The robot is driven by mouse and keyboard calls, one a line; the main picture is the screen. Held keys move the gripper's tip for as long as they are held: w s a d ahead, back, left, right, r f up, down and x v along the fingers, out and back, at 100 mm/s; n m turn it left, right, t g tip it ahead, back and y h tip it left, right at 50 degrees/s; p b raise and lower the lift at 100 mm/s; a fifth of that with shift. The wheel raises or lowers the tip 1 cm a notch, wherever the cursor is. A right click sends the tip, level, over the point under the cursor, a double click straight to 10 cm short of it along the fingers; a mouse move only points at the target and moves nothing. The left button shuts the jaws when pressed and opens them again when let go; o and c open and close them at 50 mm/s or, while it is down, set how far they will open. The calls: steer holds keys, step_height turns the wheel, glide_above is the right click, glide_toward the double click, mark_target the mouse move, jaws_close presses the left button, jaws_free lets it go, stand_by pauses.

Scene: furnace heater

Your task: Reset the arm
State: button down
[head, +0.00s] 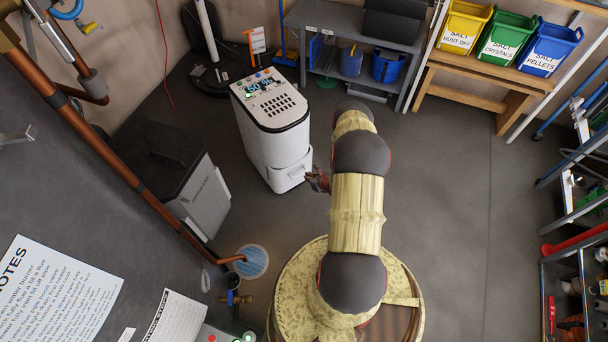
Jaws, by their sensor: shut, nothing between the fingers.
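My arm, in yellowish and dark grey sections, rises from its round base at the bottom middle of the head view. It reaches up the picture and bends at several dark joints. My gripper (318,180) shows as a small dark and reddish shape left of the arm. It appears near the lower right corner of the white appliance (273,130) in the picture, and I see no contact. The gripper is small here and partly hidden by the arm; it looks shut, with nothing seen in it.
A grey shelf unit (352,38) stands at the back. Yellow, green and blue salt bins (503,40) sit on a wooden bench (470,75). Copper pipes (125,175) and a grey unit (180,185) are left. Tool racks line the right. Floor (445,170) right of the arm is clear.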

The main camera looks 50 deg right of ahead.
steer(key=shift+p+v, duration=0.4)
steer(key=shift+v, duration=1.1)
steer(key=shift+a, duration=0.1)
steer(key=s+a+n+y, duration=0.1)
steer(key=a+n+y, duration=0.2)
steer(key=a, duration=0.5)
steer(key=a+r+n+g+y, duration=0.1)
steer(key=a+r+n+y, duration=0.55)
steer(key=r, duration=0.65)
steer(key=s+a+r+n+h+p, duration=0.1)
steer(key=s+a+r+n, duration=0.4)
steer(key=r, duration=1.5)
steer(key=s+a+r+n+g+h, duration=0.1)
steer(key=s+a+r+n+h, duration=0.3)
steer(key=a+r+n, duration=0.6)
steer(key=s+a+r+n+g+h+p, duration=0.1)
steer(key=s+a+r+n, duration=0.5)
steer(key=r+n, duration=0.8)
step_height(320, 180, up, 16)
steer(key=shift+s+a+r+h+p, duration=0.1)
steer(key=shift+s+a+h+p, duration=0.2)
steer(key=shift+a+h, duration=0.7)
